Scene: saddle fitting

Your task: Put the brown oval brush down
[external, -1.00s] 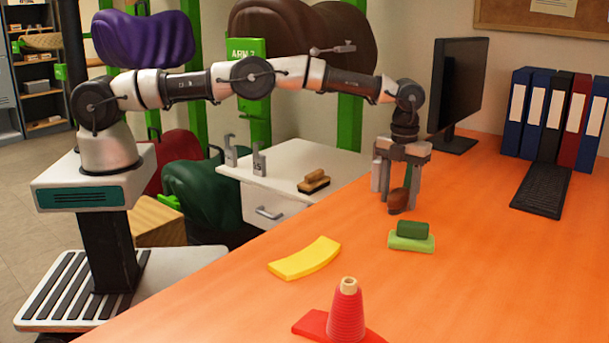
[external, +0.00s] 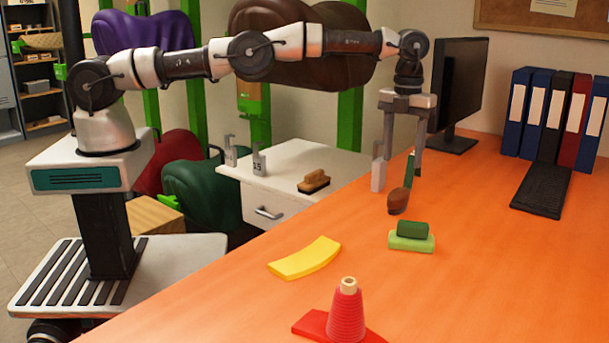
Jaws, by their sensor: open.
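The brown oval brush (external: 398,201) rests on the orange desk, standing on its edge rather than lying flat as far as I can see. My gripper (external: 398,183) is open above it, with its fingers pointing down. The left finger is to the brush's left; the right finger hangs above and to its right. The brush is not held. The exact gap between the fingers and the brush is hard to judge from this view.
A green block-shaped brush (external: 411,237) lies just in front. A yellow curved piece (external: 305,258) and a red thread cone (external: 346,312) are nearer. A monitor (external: 458,90), keyboard (external: 541,190) and binders (external: 552,115) stand behind. A white cabinet (external: 290,168) holds another brush (external: 314,181).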

